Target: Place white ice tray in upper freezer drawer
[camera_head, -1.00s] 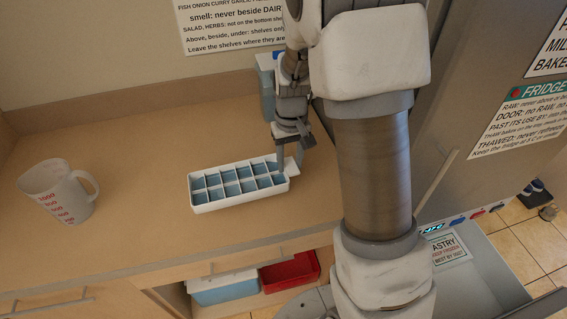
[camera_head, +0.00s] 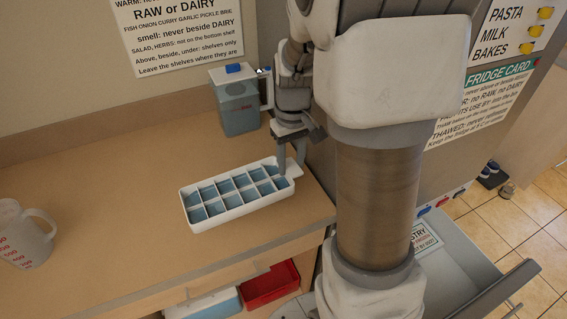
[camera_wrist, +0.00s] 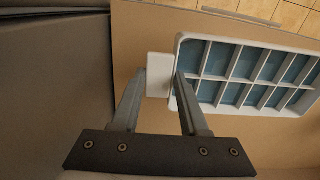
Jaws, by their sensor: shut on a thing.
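The white ice tray (camera_head: 214,222) has several compartments with blue-grey contents. It looks level at the right end of the wooden counter in the head view; I cannot tell whether it touches the surface. My gripper (camera_head: 291,160) points down at its right end. In the wrist view my gripper (camera_wrist: 161,80) is shut on the white end tab of the ice tray (camera_wrist: 178,100). An open drawer (camera_head: 462,252) with a label shows low at the right, partly hidden by my arm; I cannot tell whether it is the upper freezer drawer.
A measuring cup (camera_head: 22,238) stands at the left. A red bin (camera_head: 270,284) and a light-blue bin (camera_head: 205,305) sit below the counter. The grey fridge side (camera_head: 450,150) rises at the right.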

